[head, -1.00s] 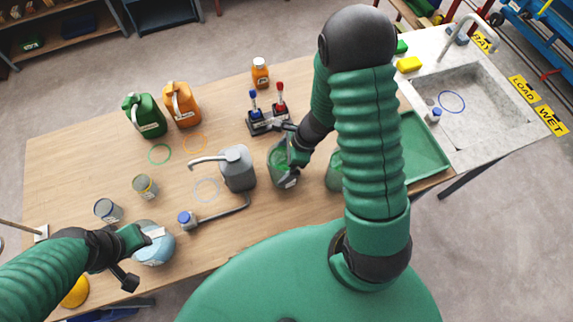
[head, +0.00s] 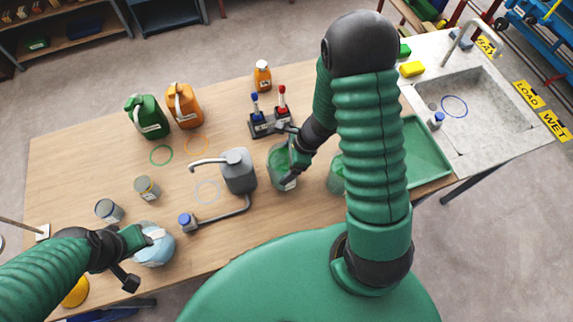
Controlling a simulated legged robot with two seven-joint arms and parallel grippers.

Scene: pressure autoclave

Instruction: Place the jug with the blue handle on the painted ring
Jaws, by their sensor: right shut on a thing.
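A grey-green jug (head: 281,176) stands upright on the wooden table (head: 90,160). My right gripper (head: 292,160) is shut on its right side. The gripper covers the handle, so its colour cannot be seen. A second similar vessel (head: 336,176) is partly hidden behind my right arm. Painted rings show: green (head: 161,155), orange (head: 196,143), pale grey-white (head: 207,192), and blue (head: 454,106) in the sink. My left gripper (head: 143,238) is at a pale blue round vessel (head: 157,251) at the front left. I cannot tell whether it holds it.
A grey dispenser can (head: 238,172) with a spout stands just left of the jug. A blue-and-red-knobbed device (head: 269,122) stands behind it. Green (head: 147,117) and orange (head: 184,105) canisters stand at the back. A green tray (head: 424,155) lies right of my arm, beside the sink (head: 480,120).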

